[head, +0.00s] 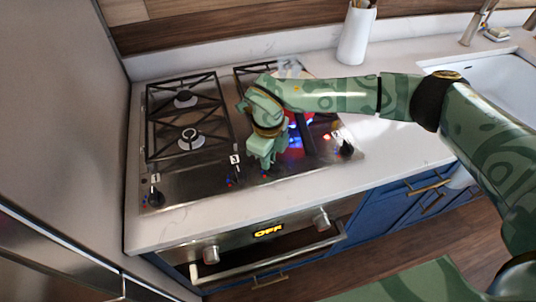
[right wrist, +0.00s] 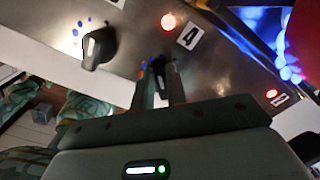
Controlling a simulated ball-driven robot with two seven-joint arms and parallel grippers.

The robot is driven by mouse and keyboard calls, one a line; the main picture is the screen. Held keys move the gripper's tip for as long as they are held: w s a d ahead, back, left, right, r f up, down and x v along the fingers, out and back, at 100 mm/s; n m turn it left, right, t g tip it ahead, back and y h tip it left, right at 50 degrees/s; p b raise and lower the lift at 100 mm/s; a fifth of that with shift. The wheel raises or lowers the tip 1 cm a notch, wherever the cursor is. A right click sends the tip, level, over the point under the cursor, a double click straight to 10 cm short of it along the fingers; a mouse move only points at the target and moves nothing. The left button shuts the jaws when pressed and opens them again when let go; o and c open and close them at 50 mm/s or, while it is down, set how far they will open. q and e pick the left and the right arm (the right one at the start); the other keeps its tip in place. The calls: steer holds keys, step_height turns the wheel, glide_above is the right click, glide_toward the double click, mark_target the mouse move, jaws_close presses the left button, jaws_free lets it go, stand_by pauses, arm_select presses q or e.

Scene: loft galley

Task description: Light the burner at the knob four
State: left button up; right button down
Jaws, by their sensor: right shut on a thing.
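My right gripper (head: 263,160) reaches down to the front of the steel cooktop (head: 190,178). In the right wrist view its fingers (right wrist: 158,82) are shut on a dark knob (right wrist: 158,66), with blue dots beside it. The label 4 (right wrist: 190,36) is just above and right of this knob, with a glowing red light (right wrist: 168,21) beside the label. Blue flame (right wrist: 287,56) shows at the upper right; it also shows in the head view (head: 295,141). My gripper and arm hide much of knob four and part of the burners in the head view. My left gripper is not in view.
Knob 1 (head: 155,197) is at the front left, knob 3 (head: 232,178) just left of my gripper, and another knob (head: 346,149) at the right. A red thing (head: 308,117) is behind my wrist by the flame. A white utensil holder (head: 356,38) stands behind.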

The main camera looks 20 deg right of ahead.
steer(key=shift+w+d+r+m, duration=0.1)
steer(key=shift+w+r+m, duration=0.05)
steer(key=shift+m, duration=0.35)
steer(key=shift+p, duration=0.3)
steer(key=c, duration=1.4)
jaws_free()
step_height(320, 180, up, 16)
steer(key=p, duration=0.1)
